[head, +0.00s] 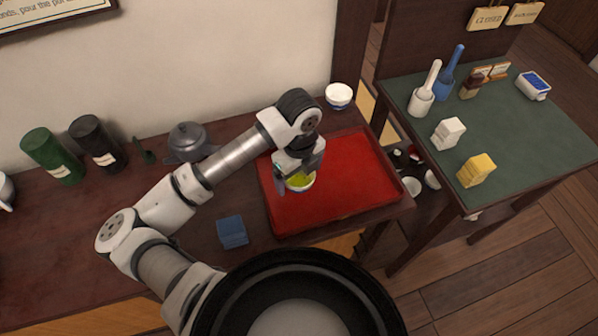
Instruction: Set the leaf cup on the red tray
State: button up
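A small white cup with yellow-green inside (301,184), which looks like the leaf cup, is at the left part of the red tray (352,182). Part of it is hidden under my gripper (299,172). My gripper points down over the cup, with its fingers apart on either side of it. I cannot tell whether the fingers press on the cup, or whether the cup rests on the tray or hangs just above it.
A white bowl (339,95) stands behind the tray. A grey teapot (188,142), a black canister (97,142) and a green canister (52,156) stand along the wall. A blue block (232,232) lies left of the tray. The tray's right side is bare.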

aim_at(299, 183)
jog(key=shift+r+p, duration=0.3)
jog(key=shift+p, duration=0.05)
notch_tip(299, 183, up, 12)
jog(key=b, duration=0.2)
jog(key=shift+f, duration=0.15)
dwell(0.4)
